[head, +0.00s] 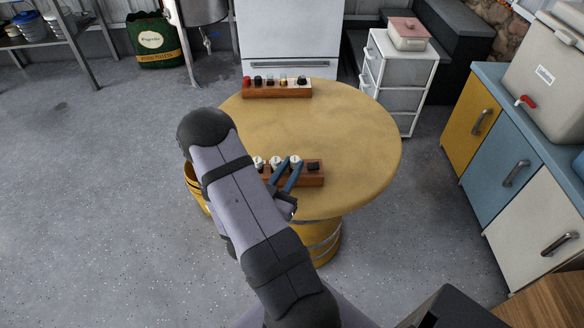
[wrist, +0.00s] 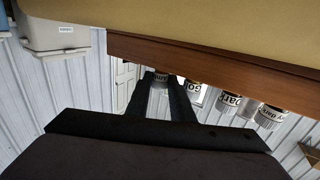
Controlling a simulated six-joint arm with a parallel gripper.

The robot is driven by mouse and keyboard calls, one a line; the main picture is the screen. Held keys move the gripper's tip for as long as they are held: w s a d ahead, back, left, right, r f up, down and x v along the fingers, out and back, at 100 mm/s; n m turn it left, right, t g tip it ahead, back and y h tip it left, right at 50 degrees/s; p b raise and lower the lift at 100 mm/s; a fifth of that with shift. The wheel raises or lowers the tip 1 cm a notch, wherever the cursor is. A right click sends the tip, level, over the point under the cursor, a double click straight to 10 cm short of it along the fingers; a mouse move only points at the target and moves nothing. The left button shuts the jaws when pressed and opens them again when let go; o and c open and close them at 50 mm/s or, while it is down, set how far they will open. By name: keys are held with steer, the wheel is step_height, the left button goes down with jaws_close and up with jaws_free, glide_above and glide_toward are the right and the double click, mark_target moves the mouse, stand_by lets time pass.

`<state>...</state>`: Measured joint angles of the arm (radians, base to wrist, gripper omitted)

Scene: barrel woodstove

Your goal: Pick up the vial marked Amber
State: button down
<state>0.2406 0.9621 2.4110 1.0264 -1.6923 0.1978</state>
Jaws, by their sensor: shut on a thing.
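A wooden rack (head: 312,180) stands near the front of the round table, holding vials with white caps. My gripper (head: 295,161) is over this rack, pointing down, with its two blue fingers on both sides of a white-capped vial (head: 295,159). The wrist view looks upside down. There my gripper (wrist: 161,77) is shut on the vial at the left end of the row (wrist: 161,78). Its label seems to begin "Am", but the fingers hide part of it. Beside it are vials whose labels seem to read Gold (wrist: 193,94), Dark (wrist: 229,102) and Very dark (wrist: 270,117).
A second rack (head: 276,95) with several differently coloured vials stands at the back of the yellow table (head: 345,130). The table between and right of the racks is bare. A white drawer unit (head: 402,75) stands behind right, and cabinets (head: 510,165) line the right.

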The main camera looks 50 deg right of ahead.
step_height(320, 180, up, 10)
steer(key=p, duration=0.1)
stand_by(0.7)
